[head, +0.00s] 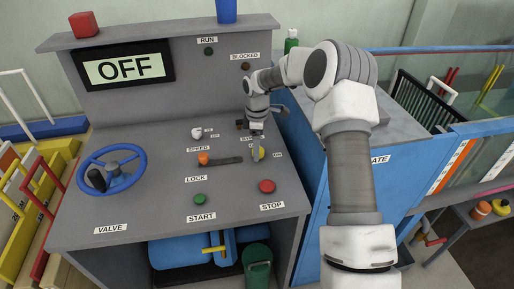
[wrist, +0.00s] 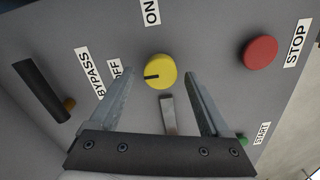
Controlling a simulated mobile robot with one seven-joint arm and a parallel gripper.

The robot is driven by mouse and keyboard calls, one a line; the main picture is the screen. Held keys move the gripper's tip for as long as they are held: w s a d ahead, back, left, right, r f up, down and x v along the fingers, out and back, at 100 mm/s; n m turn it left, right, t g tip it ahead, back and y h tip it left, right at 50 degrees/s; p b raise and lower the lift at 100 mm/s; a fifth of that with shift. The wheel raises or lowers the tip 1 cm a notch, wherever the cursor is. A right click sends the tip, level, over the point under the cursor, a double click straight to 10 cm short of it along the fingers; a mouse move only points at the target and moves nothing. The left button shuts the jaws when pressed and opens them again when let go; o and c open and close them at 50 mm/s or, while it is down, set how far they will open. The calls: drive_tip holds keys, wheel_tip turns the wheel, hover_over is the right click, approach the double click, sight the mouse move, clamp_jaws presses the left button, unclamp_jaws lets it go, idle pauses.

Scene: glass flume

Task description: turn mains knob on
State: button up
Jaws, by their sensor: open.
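A round yellow knob (wrist: 160,71) with a black pointer mark sits on the grey panel, between an OFF label (wrist: 115,68) and an ON label (wrist: 151,12). Its mark points left in the wrist view, roughly toward OFF. No MAINS label is readable. In the head view the yellow knob (head: 260,154) is partly hidden by my gripper (head: 256,146). My gripper (wrist: 161,80) is open, its two fingers on either side of the knob in the picture. I cannot tell whether they touch it. A flat grey strip (wrist: 168,115) shows between the fingers.
A red STOP button (head: 267,186) and green START button (head: 200,200) are near. The display (head: 124,68) reads OFF.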

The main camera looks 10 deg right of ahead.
drive_tip(key=shift+f, duration=0.25)
clamp_jaws()
idle(0.3)
